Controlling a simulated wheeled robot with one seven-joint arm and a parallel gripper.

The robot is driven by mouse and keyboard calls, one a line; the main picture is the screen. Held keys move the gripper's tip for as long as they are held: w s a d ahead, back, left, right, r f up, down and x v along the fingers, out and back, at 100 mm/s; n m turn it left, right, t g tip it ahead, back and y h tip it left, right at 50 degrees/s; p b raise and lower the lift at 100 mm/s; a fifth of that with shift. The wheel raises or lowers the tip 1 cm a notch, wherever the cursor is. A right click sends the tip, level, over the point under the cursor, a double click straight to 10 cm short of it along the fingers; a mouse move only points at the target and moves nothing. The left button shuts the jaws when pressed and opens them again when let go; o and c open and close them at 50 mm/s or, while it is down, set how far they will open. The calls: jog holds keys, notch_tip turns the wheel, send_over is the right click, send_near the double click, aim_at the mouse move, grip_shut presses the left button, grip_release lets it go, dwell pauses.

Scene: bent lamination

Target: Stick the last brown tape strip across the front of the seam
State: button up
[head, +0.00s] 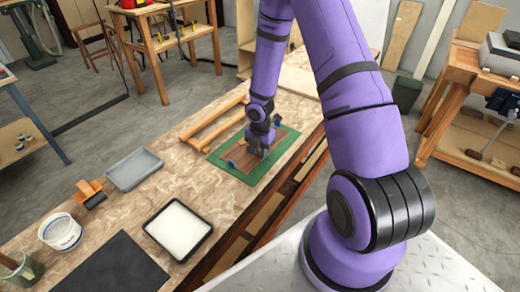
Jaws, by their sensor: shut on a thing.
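My gripper (263,150) is low over the brown wood veneer (246,159), which lies on a green mat (243,178) on the workbench. The gripper is shut, with its fingers pointing down near the middle of the veneer. What it holds is very small here and mostly hidden by the fingers; I take it to be the brown tape strip. A blue piece (231,164) shows at the near left edge of the veneer and another blue piece (277,121) at the far side. The seam cannot be made out clearly.
Wooden rails (213,124) lie left of the mat.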

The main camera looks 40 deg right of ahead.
jog(key=shift+f, duration=0.1)
jog(key=o, duration=1.4)
jog(key=shift+o, duration=0.2)
jog(key=shift+r, duration=3)
